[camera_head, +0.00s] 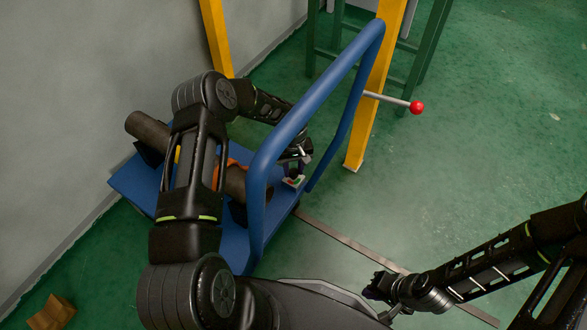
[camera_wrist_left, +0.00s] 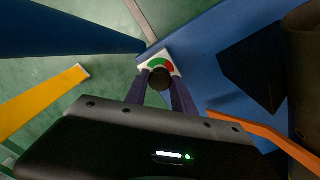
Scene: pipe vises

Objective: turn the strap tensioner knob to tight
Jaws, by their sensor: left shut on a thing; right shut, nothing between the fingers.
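The tensioner knob (camera_wrist_left: 160,78) is a dark round knob on a small white plate (camera_wrist_left: 147,56) with a green and red arc, at the edge of the blue cart deck (camera_head: 130,185). The plate also shows in the head view (camera_head: 294,183). My left gripper (camera_wrist_left: 159,84) has its two purple fingers closed on either side of the knob; it is at the plate in the head view (camera_head: 293,170). No pointer on the knob can be made out. An orange strap (camera_wrist_left: 265,132) runs over the deck beside it. My right gripper (camera_head: 370,289) is shut and empty, low over the floor, far from the knob.
A dark pipe (camera_head: 148,132) lies across the cart on black supports. The blue push handle (camera_head: 317,94) rises beside my left arm. Yellow posts (camera_head: 367,120), a red-tipped lever (camera_head: 416,107) and a green frame stand behind. The floor at right is open.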

